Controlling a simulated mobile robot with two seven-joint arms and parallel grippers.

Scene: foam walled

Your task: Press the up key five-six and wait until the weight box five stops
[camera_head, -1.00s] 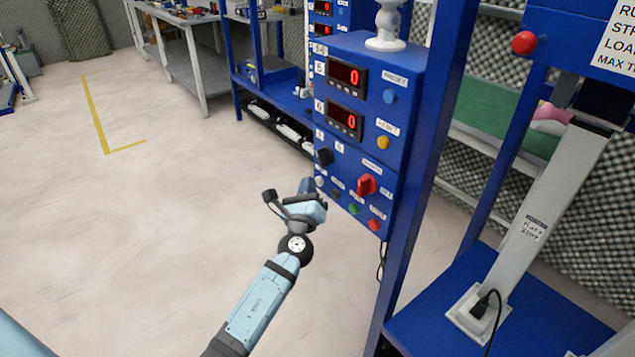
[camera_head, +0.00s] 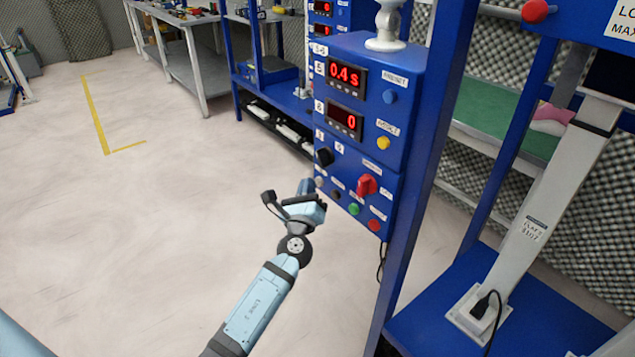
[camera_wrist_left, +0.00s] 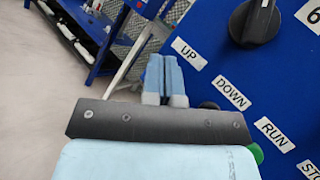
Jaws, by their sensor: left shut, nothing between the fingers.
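The blue control box (camera_head: 345,150) stands right of centre in the head view. Its upper display, marked 5 (camera_head: 345,78), reads 0.4 s; the lower one, marked 6 (camera_head: 344,119), reads 0. My left gripper (camera_head: 306,186) is shut and empty, its tips at the left end of the key row. In the left wrist view the shut fingers (camera_wrist_left: 164,78) point at the panel beside the UP label (camera_wrist_left: 188,53). They hide the key there in that view; a pale key (camera_head: 319,182) shows beside the tips in the head view. I cannot make out weight box five. My right gripper is not in view.
A black knob (camera_head: 325,156), a red switch (camera_head: 367,184), a green button (camera_head: 354,209) and a red button (camera_head: 374,225) sit near the gripper. A blue post (camera_head: 432,150) stands to the right. The floor at left is clear.

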